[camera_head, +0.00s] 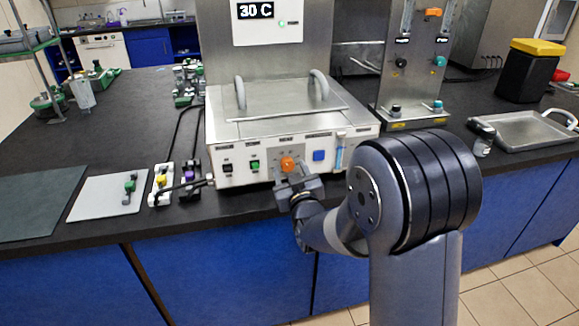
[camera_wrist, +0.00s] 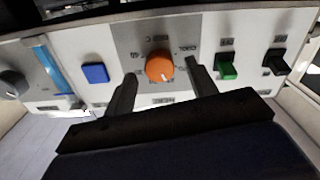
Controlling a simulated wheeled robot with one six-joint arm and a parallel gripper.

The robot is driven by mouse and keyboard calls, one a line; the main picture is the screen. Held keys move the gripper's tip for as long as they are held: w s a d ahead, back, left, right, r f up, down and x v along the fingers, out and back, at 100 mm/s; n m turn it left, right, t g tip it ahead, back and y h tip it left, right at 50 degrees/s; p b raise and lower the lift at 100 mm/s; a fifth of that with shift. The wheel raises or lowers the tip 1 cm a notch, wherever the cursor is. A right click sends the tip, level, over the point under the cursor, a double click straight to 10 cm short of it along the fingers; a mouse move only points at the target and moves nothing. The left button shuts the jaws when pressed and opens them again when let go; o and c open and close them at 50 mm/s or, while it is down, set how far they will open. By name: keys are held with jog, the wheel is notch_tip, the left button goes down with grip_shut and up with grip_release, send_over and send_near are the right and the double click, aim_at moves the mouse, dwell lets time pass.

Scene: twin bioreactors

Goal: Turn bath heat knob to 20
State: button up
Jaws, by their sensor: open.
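The bath heat knob (camera_head: 287,164) is a round orange dial on the front panel of the metal water bath (camera_head: 236,174). In the wrist view the orange knob (camera_wrist: 159,66) shows a pale pointer mark at its lower edge; the scale around it is too blurred to read. My gripper (camera_head: 292,180) is in front of the panel, just below the knob. In the wrist view my gripper's two fingers (camera_wrist: 160,80) are open, one on each side of the knob, with gaps between. The display (camera_head: 255,11) above the bath reads 30 C.
A blue button (camera_head: 319,155) sits beside the knob, with green (camera_head: 255,166) and black (camera_head: 228,168) switches on the other side. Clamps and a pale mat (camera_head: 107,196) lie left on the dark bench.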

jog(key=shift+x, duration=0.8)
jog(key=c, duration=1)
jog(key=shift+f+b, duration=0.15)
jog(key=shift+b, duration=0.25)
jog(key=shift+f+n+b, duration=0.1)
jog(key=shift+n+b, duration=0.6)
jog(key=shift+b, duration=0.1)
jog(key=n+b, duration=0.2)
jog(key=b, duration=0.1)
jog(key=n+b, duration=0.4)
jog(key=n, duration=0.1)
jog(key=shift+r+n, duration=0.25)
jog(key=shift+n, duration=0.05)
